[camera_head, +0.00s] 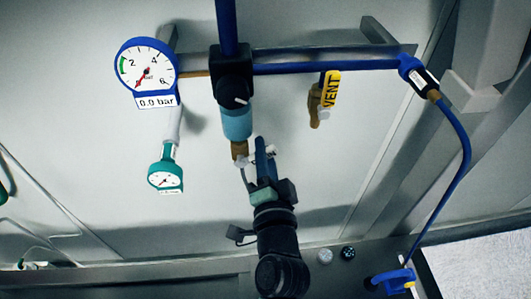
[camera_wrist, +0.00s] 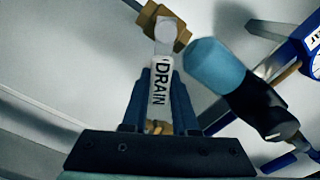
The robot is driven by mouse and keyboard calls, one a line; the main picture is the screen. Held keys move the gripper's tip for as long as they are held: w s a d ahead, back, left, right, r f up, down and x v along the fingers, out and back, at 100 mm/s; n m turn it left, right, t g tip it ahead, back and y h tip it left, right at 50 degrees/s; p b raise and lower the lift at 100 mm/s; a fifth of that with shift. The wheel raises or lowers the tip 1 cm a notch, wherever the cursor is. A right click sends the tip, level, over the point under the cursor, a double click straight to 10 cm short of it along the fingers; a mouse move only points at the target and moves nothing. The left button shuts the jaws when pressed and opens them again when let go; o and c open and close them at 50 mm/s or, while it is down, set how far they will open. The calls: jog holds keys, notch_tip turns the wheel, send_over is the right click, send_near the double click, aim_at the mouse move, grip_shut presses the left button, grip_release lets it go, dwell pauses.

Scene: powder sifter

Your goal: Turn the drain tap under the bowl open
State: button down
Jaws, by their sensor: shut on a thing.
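The light-blue bowl (camera_head: 237,125) hangs under a black regulator body in the head view, with a brass drain tap (camera_head: 239,149) below it. My gripper (camera_head: 266,148) comes up from below, just right of the tap. In the wrist view my gripper (camera_wrist: 162,80) is shut on the white handle marked DRAIN (camera_wrist: 159,86), which lies lengthwise between the two blue fingers. The tap's pale pivot (camera_wrist: 166,30) shows beyond the fingertips. The bowl (camera_wrist: 214,65) is close on the right there. The fingers hide part of the handle's sides.
A large gauge (camera_head: 147,67) reading 0.0 bar and a smaller teal gauge (camera_head: 166,176) are on the left. A tap with a yellow VENT tag (camera_head: 331,90) hangs right of the bowl. A blue hose (camera_head: 466,150) curves down at the far right. The wall behind is bare.

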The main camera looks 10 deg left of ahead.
jog(key=c, duration=0.7)
grip_release()
